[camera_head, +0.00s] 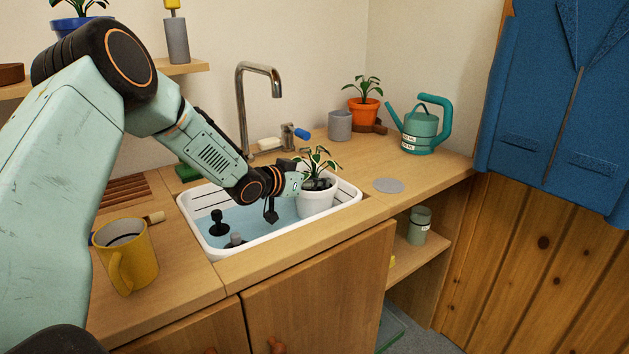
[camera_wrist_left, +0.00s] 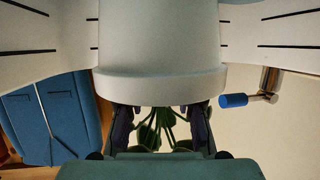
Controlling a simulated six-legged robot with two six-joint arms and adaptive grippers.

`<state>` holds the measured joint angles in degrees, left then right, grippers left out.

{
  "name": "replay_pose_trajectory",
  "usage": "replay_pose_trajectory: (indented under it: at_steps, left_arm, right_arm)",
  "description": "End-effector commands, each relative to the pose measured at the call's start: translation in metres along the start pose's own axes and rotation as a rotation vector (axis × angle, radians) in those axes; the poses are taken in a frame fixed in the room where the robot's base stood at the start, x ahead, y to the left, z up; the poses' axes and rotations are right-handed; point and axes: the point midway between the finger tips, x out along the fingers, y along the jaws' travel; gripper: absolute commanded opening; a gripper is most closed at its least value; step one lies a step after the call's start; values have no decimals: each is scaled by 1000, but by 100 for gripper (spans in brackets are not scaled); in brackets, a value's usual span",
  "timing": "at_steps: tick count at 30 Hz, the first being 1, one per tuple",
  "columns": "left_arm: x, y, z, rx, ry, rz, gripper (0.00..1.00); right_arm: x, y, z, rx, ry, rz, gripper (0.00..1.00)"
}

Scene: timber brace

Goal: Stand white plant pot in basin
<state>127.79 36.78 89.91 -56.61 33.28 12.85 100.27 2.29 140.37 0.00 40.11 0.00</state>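The white plant pot (camera_head: 317,202) with a leafy green plant stands upright at the right end of the white basin (camera_head: 205,241). Its base is partly hidden by the basin's front rim. My left gripper (camera_head: 292,183) reaches in from the left, at the pot's upper left side. In the left wrist view, which looks upside down, the white pot (camera_wrist_left: 160,45) fills the upper middle. The two dark fingers (camera_wrist_left: 161,125) are apart, with plant stems showing between them. Their tips are hidden by the pot's rim, so contact is unclear. My right gripper is out of view.
A tap (camera_head: 241,95) rises behind the basin. Dark items (camera_head: 218,222) sit in its left part. A yellow mug (camera_head: 126,256) stands at left; a grey cup (camera_head: 340,125), orange pot (camera_head: 363,112) and watering can (camera_head: 420,130) stand behind right. The counter around the grey disc (camera_head: 388,185) is clear.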

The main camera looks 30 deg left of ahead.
Motion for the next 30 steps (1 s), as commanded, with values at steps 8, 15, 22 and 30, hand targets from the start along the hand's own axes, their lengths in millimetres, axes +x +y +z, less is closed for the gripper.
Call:
replay_pose_trajectory:
  at_steps: [8, 15, 22, 30]
  left_arm:
    - [-9, -2, -4, -4, 1, -2, 30]
    - [-47, -2, -6, -8, 2, -3, 30]
    - [-78, -2, -6, -7, 2, -3, 30]
    - [-107, -2, -6, -6, 0, -3, 30]
  right_arm:
    - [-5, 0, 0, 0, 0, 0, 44]
    - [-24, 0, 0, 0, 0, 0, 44]
    - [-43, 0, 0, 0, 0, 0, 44]
    - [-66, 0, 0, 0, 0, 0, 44]
